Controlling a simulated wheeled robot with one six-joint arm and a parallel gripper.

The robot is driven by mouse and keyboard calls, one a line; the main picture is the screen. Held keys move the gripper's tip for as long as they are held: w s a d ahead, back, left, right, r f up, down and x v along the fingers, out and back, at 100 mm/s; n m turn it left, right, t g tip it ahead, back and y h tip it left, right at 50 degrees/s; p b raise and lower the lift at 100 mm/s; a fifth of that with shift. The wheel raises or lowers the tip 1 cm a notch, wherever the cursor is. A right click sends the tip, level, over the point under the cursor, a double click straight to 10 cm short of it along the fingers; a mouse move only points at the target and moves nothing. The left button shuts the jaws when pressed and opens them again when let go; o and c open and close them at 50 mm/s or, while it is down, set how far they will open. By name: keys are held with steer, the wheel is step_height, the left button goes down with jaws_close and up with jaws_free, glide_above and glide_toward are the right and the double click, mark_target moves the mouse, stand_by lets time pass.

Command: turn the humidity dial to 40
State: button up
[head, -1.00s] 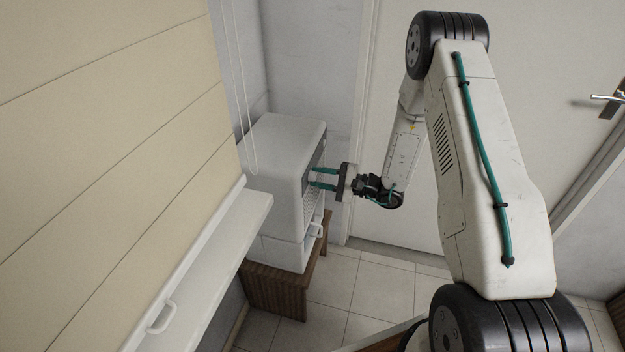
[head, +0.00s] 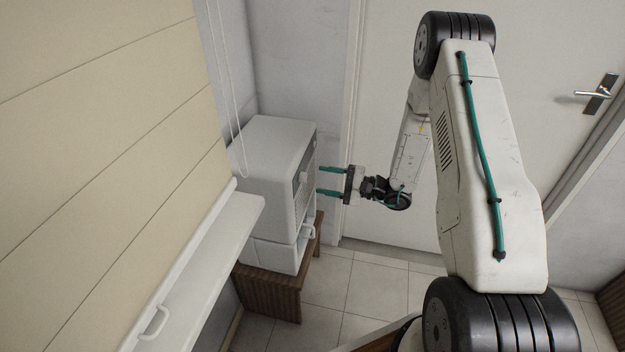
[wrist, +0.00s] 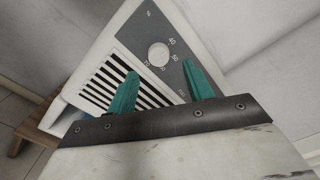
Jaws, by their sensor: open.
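The white dehumidifier (head: 275,160) stands near the back wall, its front turned to the right. In the wrist view its grey panel (wrist: 178,80) carries the round white humidity dial (wrist: 158,54). A % mark and the numbers 40, 50 and 70 show around the dial; another number is partly hidden. Which number the dial points to cannot be told. The dial shows small in the head view (head: 303,178). My gripper (head: 320,181) is open and empty, its teal fingers pointing at the panel. In the wrist view the fingertips (wrist: 160,69) flank the dial's lower area, apart from it.
The dehumidifier rests on a brown wooden stand (head: 270,293). Its slatted grille (wrist: 105,85) lies beside the panel. A white door (head: 540,150) stands behind my arm. Tiled floor (head: 345,290) is free below.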

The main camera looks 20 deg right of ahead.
steer(key=shift+v, duration=1.5)
steer(key=s+a+r+n+g+h, duration=0.1)
steer(key=s+a+r+n+g, duration=0.25)
steer(key=s+r+g, duration=0.35)
steer(key=s+a+r+n+g+h, duration=0.1)
steer(key=s+a+r+n+g, duration=0.1)
steer(key=s+a+r+g, duration=0.45)
steer(key=s+d+r+n+t+h, duration=0.1)
steer(key=s+r+n+t+h, duration=0.1)
steer(key=s+r+h, duration=0.4)
steer(key=s+d+r+n+t+h, duration=0.2)
steer(key=s+r+n+h, duration=0.3)
steer(key=s+r, duration=0.5)
steer(key=s+h, duration=0.1)
steer(key=s, duration=0.3)
steer(key=shift+d+r+h, duration=0.2)
steer(key=shift+r+h, duration=0.1)
steer(key=shift+r, duration=0.05)
